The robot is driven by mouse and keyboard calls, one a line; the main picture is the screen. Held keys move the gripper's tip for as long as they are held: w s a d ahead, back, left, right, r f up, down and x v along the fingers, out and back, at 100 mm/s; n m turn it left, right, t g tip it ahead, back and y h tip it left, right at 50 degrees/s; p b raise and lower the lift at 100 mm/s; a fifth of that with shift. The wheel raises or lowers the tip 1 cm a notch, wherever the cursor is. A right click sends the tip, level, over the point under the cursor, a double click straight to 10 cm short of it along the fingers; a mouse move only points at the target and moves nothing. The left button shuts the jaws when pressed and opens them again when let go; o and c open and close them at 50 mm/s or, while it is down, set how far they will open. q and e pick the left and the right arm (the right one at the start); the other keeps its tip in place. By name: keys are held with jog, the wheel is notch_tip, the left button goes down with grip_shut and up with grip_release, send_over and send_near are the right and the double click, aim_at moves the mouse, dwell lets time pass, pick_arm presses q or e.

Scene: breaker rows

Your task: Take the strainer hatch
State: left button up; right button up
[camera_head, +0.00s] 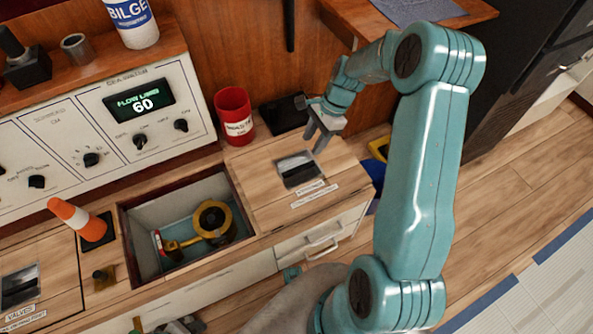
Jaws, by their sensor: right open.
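A wooden hatch (268,205) with a dark recessed pull (299,168) lies closed on the counter, right of an open well. Its small labels are too blurred to read, so I cannot tell for certain that it is the strainer hatch. My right gripper (316,143) is open and empty above the far side of this hatch, close to the pull and apart from it. A second hatch (50,268) at the lower left is labelled VALVES. A grey part at the bottom edge may be my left gripper (180,326); its jaws are not clear.
The open well (150,204) holds a yellow-ringed dark fitting (213,222). A red cup (235,115) and a black tray (283,114) are behind the hatch. A control panel (70,135) borders the counter.

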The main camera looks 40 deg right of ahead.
jog(key=b, duration=0.2)
send_over(299, 167)
jog(key=s+d, duration=0.1)
notch_tip(299, 167, down, 7)
jog(key=shift+s+f, duration=0.15)
jog(key=x, duration=0.1)
jog(key=b+x, duration=0.1)
jog(key=x, duration=0.3)
jog(key=shift+w+d+f+b, duration=0.15)
jog(key=shift+w+d+b, duration=0.15)
jog(key=shift+a, duration=0.1)
jog(key=shift+f, duration=0.3)
grip_shut()
jog(key=shift+w+r, duration=0.1)
dwell(0.6)
